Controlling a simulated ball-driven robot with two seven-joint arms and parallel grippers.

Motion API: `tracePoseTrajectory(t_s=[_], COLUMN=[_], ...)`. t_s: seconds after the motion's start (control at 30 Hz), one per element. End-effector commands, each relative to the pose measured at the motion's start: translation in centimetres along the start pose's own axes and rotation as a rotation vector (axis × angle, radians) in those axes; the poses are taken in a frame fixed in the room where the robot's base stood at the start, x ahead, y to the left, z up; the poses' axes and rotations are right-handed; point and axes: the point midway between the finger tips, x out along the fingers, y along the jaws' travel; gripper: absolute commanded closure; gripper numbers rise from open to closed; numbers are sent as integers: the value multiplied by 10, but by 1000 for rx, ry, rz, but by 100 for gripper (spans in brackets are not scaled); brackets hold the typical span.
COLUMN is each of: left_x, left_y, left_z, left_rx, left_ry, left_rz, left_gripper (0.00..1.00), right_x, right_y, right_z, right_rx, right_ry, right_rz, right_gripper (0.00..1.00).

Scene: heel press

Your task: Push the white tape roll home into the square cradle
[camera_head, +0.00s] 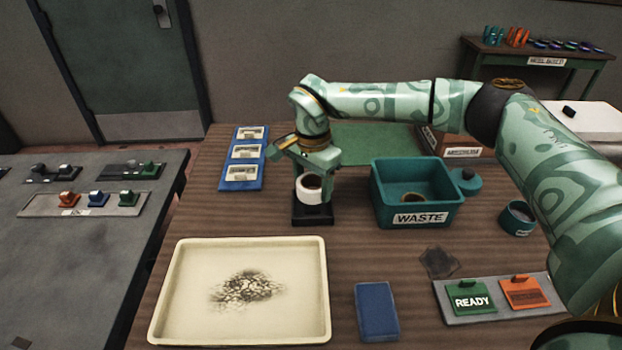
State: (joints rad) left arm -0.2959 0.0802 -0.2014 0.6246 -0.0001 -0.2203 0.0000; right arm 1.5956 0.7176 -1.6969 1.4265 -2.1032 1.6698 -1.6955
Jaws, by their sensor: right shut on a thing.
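The cradle is a small black block on the brown table. My right gripper (311,172) is directly above the roll, shut on it, and covers its back and upper edge. The roll's lower edge meets the cradle's top; how deep it sits cannot be told. My left gripper is not in view.
A teal WASTE bin (384,206) stands just right of the cradle. A blue rack (238,180) is to the left. A cream tray (163,310) with dark debris and a blue block (376,311) are in front. Bare table lies around the cradle's front.

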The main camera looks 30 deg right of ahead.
Motion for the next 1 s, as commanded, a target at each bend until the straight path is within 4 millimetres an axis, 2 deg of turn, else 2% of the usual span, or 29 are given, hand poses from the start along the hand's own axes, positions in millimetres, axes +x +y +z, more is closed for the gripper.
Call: tracePoseTrajectory(t_s=[1.0], left_x=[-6], left_y=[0], left_z=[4], left_rx=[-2], left_ry=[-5], left_rz=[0], left_gripper=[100], right_x=[5], right_y=[0], right_z=[1], right_rx=[0], right_ry=[0], right_rz=[-1], right_gripper=[62])
